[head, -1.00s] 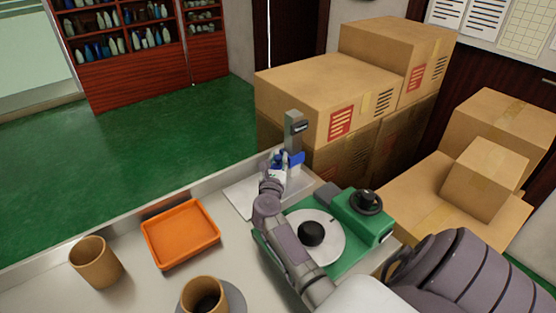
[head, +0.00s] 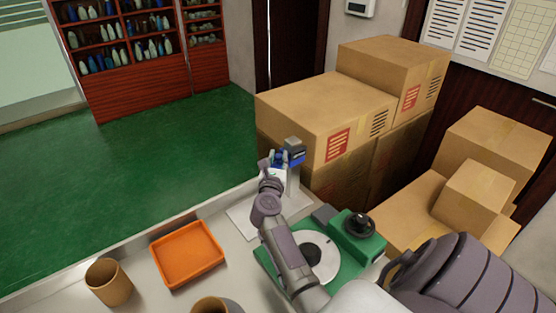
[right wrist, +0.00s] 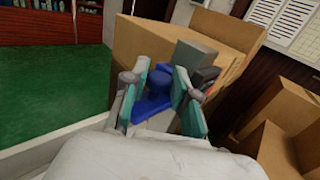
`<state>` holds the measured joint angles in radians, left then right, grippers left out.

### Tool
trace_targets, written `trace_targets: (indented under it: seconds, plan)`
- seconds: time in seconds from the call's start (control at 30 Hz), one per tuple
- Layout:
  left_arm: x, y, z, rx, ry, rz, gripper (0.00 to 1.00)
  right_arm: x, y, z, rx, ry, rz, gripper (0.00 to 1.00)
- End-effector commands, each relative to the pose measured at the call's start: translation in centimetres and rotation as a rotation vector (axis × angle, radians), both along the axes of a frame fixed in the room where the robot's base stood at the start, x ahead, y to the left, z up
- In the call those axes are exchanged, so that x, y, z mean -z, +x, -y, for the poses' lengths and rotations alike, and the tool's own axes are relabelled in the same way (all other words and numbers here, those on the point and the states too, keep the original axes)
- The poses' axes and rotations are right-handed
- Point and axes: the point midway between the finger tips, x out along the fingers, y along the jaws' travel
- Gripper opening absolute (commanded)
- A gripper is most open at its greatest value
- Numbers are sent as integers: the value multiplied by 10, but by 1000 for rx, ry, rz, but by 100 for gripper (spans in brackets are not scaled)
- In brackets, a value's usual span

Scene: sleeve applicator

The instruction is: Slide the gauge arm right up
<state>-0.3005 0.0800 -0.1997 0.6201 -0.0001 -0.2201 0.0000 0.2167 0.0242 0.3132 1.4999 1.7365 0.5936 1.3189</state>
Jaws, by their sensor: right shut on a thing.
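The gauge is a grey upright post (head: 293,176) on a pale base at the back edge of the worktop. Its blue gauge arm (head: 297,157) is close under the post's top in the head view. My right gripper (head: 279,160) is shut on the gauge arm. In the right wrist view the blue gauge arm (right wrist: 154,88) lies between my teal-padded fingers, and the grey post top (right wrist: 196,54) stands just behind and to the right. My fingers partly hide where the arm meets the post. My left gripper is out of view.
A green machine (head: 352,246) with a white disc and black knob sits right beside my right arm. An orange tray (head: 187,254) and tan cups (head: 108,283) are on the worktop to the left. Cardboard boxes (head: 325,107) stand close behind the gauge.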

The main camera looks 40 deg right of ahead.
Motion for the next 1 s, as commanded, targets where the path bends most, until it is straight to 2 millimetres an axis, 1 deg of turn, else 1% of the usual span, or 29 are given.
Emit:
trace_targets:
  seconds: [0.1,0.13,0.27,0.67,0.77,1.0]
  plan:
    - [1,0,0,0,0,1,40,0,0,0,-1,-3,0,0]
    - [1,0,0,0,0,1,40,0,0,0,-1,-3,0,29]
    - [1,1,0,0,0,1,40,1,0,0,-1,-1,-2,51]
    - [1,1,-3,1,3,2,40,3,-2,-2,1,2,-4,51]
    - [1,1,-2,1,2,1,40,3,-8,-9,1,2,-4,51]
    - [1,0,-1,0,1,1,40,3,-30,-39,-1,2,-3,51]
